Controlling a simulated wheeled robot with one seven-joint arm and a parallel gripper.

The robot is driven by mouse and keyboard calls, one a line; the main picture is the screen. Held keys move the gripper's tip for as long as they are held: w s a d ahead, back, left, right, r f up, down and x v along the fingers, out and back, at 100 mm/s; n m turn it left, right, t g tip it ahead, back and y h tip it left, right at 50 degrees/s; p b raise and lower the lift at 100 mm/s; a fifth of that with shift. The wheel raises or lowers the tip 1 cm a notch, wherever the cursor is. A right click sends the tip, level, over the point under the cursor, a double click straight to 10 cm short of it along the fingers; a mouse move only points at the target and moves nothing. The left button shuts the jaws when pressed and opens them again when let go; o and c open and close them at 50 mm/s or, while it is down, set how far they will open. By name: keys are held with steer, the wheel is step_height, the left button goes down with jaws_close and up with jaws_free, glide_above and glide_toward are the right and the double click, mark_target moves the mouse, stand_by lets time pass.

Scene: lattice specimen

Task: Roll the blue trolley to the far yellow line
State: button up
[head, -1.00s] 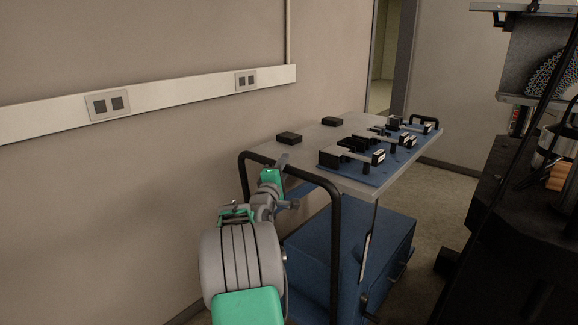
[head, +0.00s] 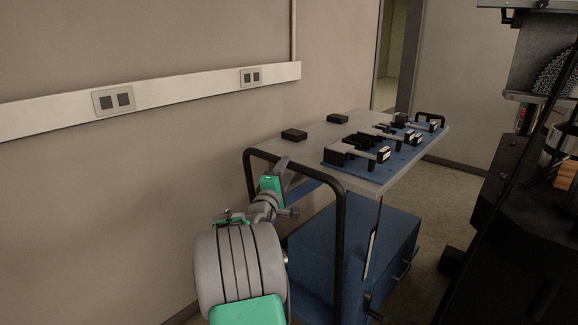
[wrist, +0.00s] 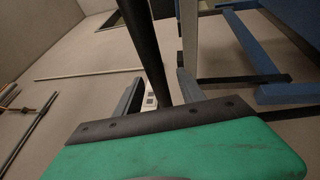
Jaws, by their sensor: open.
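The blue trolley (head: 350,245) stands beside the wall, with a grey top (head: 300,150), a blue lower cabinet and a black tubular handle (head: 341,240) at its near end. My gripper (head: 284,165) is at the top bar of this handle. In the wrist view, my gripper (wrist: 158,92) has its two fingers apart, with the black handle bar (wrist: 146,50) passing between them. I cannot tell whether either finger touches the bar. No yellow line shows in either view.
On the trolley top lie a blue plate (head: 370,172) with several black-and-grey clamps and two black blocks (head: 294,135). A wall (head: 150,180) runs close on the left. Dark machinery (head: 520,200) stands on the right. Bare floor (head: 445,200) shows between trolley and machinery.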

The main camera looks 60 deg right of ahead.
steer(key=v, duration=0.3)
steer(key=shift+s+a, duration=0.1)
steer(key=shift+a, duration=0.1)
steer(key=shift+d, duration=0.1)
steer(key=x, duration=0.9)
steer(key=shift+w+d+r, duration=0.2)
steer(key=shift+w+r, duration=0.05)
steer(key=shift+w, duration=0.15)
jaws_close()
stand_by(0.8)
